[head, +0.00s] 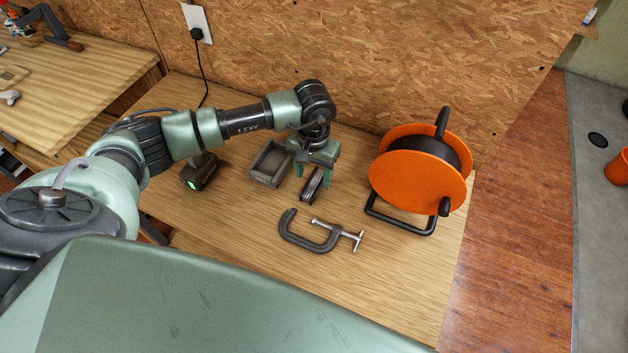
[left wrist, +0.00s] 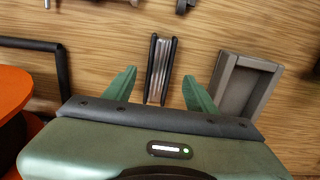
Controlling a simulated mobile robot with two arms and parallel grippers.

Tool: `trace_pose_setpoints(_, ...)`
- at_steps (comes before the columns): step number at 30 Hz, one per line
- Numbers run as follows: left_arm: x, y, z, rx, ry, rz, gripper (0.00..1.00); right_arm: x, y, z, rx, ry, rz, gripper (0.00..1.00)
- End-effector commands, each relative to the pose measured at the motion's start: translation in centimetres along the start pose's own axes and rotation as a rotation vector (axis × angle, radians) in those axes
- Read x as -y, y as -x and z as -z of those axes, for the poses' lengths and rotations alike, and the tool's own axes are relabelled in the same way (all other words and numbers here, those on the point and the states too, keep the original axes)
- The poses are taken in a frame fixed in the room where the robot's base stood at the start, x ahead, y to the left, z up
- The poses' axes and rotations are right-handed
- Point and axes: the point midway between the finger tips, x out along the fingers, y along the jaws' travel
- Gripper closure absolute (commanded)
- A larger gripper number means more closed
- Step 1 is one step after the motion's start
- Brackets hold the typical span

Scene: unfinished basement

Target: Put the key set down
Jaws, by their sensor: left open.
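The key set (head: 312,186) is a dark folding set with metal keys, on the wooden workbench (head: 220,240). In the left wrist view the key set (left wrist: 160,70) lies between and just beyond my two green fingertips, with a gap on each side. My left gripper (head: 312,182) is open above and around it, pointing down; its fingers also show in the left wrist view (left wrist: 160,88). The near ends of the key set are close to the gripper body. My right gripper is not in view.
A grey open tray (head: 268,164) stands just left of the gripper. A C-clamp (head: 318,238) lies in front. An orange cable reel (head: 415,180) stands to the right. A dark tool with a green light (head: 198,172) is at the left. The bench's front middle is clear.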

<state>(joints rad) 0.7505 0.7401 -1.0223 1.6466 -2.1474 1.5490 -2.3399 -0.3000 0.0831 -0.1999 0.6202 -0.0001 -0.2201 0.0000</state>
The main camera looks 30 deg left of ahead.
Motion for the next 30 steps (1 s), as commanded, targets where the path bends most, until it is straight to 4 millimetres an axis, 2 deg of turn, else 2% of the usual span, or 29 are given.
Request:
trace_pose_setpoints(1, -0.2, -0.5, -0.1, 0.005, 0.002, -0.002, 0.44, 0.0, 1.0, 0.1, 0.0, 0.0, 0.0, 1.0)
trace_pose_setpoints(6, -0.2, -2.5, 0.0, 0.002, 0.002, -0.002, 0.44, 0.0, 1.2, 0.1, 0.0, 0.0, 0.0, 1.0)
trace_pose_setpoints(14, -0.2, -2.8, 0.0, 0.0, 0.001, -0.003, 0.44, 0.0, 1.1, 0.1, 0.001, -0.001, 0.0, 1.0)
trace_pose_setpoints(20, -0.2, -2.8, 0.0, 0.0, 0.001, -0.003, 0.99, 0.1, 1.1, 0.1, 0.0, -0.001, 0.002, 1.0)
trace_pose_setpoints(30, -0.2, -2.6, 0.1, -0.002, 0.001, -0.003, 1.0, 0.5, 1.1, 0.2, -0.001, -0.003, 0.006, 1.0)
